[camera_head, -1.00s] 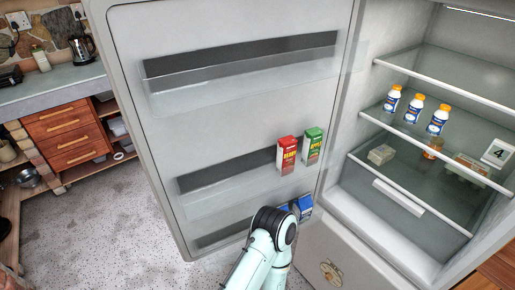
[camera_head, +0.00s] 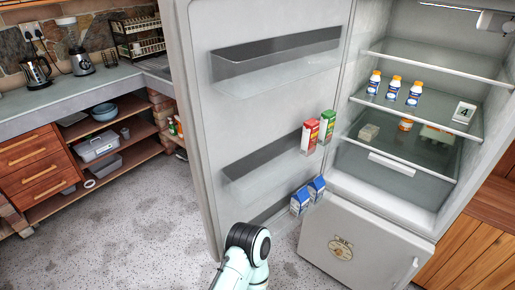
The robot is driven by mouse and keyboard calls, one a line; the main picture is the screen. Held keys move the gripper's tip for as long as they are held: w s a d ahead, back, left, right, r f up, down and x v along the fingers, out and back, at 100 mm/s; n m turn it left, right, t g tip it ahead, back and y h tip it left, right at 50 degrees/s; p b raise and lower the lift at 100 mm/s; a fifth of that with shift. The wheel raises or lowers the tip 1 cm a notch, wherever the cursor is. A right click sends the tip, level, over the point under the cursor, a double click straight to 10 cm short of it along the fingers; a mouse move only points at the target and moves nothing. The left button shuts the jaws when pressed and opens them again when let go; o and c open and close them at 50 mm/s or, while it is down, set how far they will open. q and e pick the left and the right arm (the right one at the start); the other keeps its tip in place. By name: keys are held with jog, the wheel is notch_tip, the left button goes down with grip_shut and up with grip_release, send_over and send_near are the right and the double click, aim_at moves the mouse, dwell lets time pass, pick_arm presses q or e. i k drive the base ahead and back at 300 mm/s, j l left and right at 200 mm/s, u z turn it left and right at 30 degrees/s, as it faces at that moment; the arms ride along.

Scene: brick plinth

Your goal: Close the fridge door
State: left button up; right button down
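The fridge (camera_head: 345,215) stands at the right with its interior in full view. Its grey door (camera_head: 215,130) stands wide open to the left, with its shelved inner face towards me. A red carton (camera_head: 310,136) and a green carton (camera_head: 327,126) stand on a door shelf, and two blue-and-white cartons (camera_head: 300,201) stand on the lowest one. One of my arms rises from the bottom edge, its black joint in front of the door's lower part. I cannot tell whether it touches the door. Neither gripper's fingers show.
White bottles with orange caps (camera_head: 393,88) stand on a fridge shelf. A wooden drawer unit (camera_head: 38,165) and open shelves with boxes stand at the left under a counter (camera_head: 60,95). Speckled floor (camera_head: 130,225) is clear between the drawers and the door.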

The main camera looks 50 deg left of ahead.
aim_at(247, 76)
jog(key=k+j, duration=0.2)
jog(key=j, duration=0.2)
jog(key=k+j+z, duration=0.15)
jog(key=j, duration=0.25)
jog(key=j+z, duration=0.4)
jog(key=j, duration=1.65)
